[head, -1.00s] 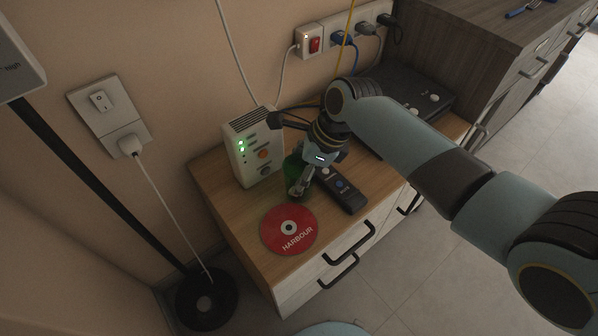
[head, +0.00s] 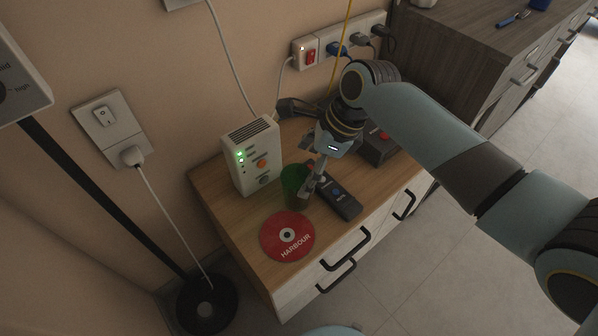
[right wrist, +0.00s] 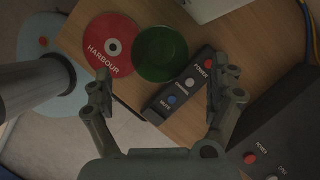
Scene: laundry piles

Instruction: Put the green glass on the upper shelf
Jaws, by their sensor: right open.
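The green glass (head: 291,187) stands on the wooden top of a low cabinet, behind the red disc and left of the black remote. In the right wrist view the glass (right wrist: 160,53) shows from above as a dark green round, just beyond the fingertips. My right gripper (head: 310,185) is open and empty, close on the right side of the glass in the head view. Its two fingers (right wrist: 161,80) are spread wide in the wrist view, with the remote showing between them. My left gripper is not in view. I cannot make out an upper shelf.
The red disc (head: 287,237) and black remote (head: 339,197) lie close to the glass. A white box with lights (head: 252,157) stands behind it. A dark box with a red button (head: 378,146) is on the right. A taller dark cabinet (head: 450,50) stands at the back right.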

